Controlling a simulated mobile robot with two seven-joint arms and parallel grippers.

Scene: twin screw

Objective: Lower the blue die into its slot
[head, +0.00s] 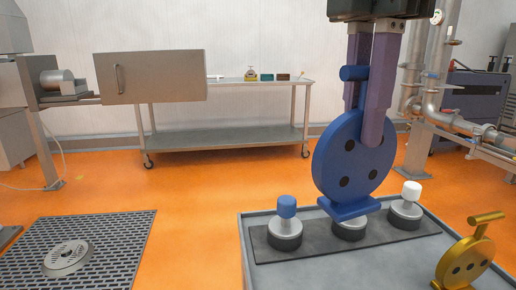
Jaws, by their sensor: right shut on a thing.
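My right gripper (369,98) comes down from above and is shut on the stub, holding the die upright. In the picture the die's foot overlaps the middle grey post on a dark strip (300,243); I cannot tell whether it touches. A grey post at the left of the strip has a blue cap (287,206). A post at the right has a white cap (412,191). No slot shows clearly. My left gripper is not in view.
The strip lies in a grey tray (255,277). A gold die (468,264) with a handle stands at the tray's right. A steel trolley (220,143) stands behind. A dark grate (112,229) with a round drain cover lies at left on the orange floor.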

